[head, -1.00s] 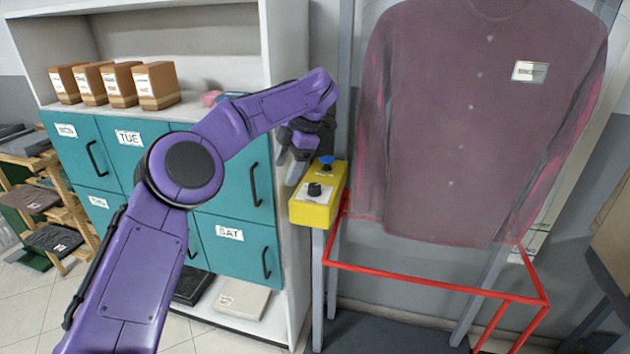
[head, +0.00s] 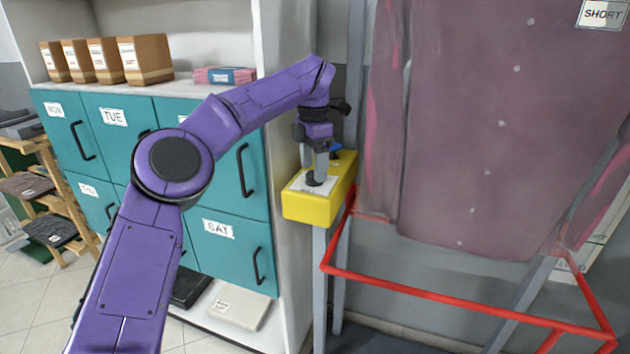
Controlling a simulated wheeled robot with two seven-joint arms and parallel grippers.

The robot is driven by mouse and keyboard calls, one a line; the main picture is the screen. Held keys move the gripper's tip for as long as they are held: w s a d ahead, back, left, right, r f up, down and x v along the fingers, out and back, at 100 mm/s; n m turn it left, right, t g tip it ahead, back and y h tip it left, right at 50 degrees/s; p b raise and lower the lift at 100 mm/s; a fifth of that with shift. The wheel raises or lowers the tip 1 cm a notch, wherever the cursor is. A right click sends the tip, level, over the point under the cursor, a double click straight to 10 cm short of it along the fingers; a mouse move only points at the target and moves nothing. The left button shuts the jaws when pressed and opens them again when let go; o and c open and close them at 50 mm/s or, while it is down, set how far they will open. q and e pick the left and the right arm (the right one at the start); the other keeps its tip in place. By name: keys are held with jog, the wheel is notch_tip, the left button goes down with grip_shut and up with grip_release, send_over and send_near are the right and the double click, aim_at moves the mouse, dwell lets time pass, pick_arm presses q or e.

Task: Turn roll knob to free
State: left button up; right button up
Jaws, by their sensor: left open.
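The yellow control box (head: 309,208) stands on a grey post beside the shelf unit. The black roll knob (head: 315,179) sits on a white label plate on the box's top, and my gripper partly hides it. A blue button (head: 337,150) shows behind the knob. My left gripper (head: 317,176) points down over the knob, with its fingertips at the knob. It is open; whether the fingers touch the knob cannot be told. The label's text is too small to read. My right gripper is not in view.
Teal drawers (head: 235,185) and cardboard boxes (head: 145,59) are on the left.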

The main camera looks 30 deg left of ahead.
pick_arm(q)
jog(key=shift+f, duration=0.8)
jog(key=shift+s+d, duration=0.1)
jog(key=shift+s, duration=0.05)
jog(key=c, duration=1.1)
jog(key=shift+o, duration=0.2)
